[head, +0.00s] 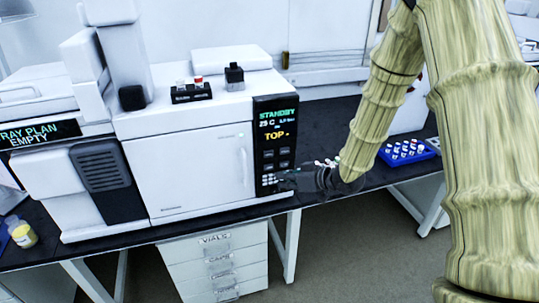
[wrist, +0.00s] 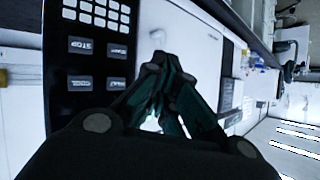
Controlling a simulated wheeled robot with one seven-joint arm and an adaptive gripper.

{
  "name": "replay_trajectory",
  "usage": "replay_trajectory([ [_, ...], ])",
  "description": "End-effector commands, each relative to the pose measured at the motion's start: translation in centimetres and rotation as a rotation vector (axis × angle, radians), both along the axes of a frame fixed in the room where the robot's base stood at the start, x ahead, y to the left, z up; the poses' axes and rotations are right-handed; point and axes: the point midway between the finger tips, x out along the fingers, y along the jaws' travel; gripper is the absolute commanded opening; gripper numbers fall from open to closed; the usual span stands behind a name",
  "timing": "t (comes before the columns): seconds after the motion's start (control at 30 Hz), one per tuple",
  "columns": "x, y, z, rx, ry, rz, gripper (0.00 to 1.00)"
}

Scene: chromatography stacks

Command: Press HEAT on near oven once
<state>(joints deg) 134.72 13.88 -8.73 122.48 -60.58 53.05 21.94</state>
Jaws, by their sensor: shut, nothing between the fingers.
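The near oven (head: 190,165) is a white cabinet with a black control panel (head: 276,140) on its right side. Buttons sit below the screen, too small to read in the head view. In the wrist view the panel (wrist: 62,110) fills the left side, with a STOP button (wrist: 81,45) and other dark buttons (wrist: 117,85) whose labels I cannot read surely. I cannot tell which is HEAT. My gripper (head: 284,178) is shut and empty, close to the panel's lower right; its fingertips (wrist: 157,62) show beside the buttons. I cannot tell whether they touch.
A small vial rack (head: 191,92) and a dark block (head: 234,76) stand on the oven. A blue tray of vials (head: 408,152) lies on the dark bench at right. White drawers (head: 215,264) are below.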

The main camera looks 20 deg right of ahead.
Motion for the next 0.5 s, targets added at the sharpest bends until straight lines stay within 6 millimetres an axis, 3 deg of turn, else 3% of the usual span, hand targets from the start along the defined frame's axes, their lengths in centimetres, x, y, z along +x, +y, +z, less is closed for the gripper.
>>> replay_trajectory([
  [0.17, 0.8, 0.0, -0.1, -0.002, 0.0, 0.001, 0.0],
  [0.5, 4.5, 0.2, 0.0, -0.001, -0.002, 0.001, 0.0],
])
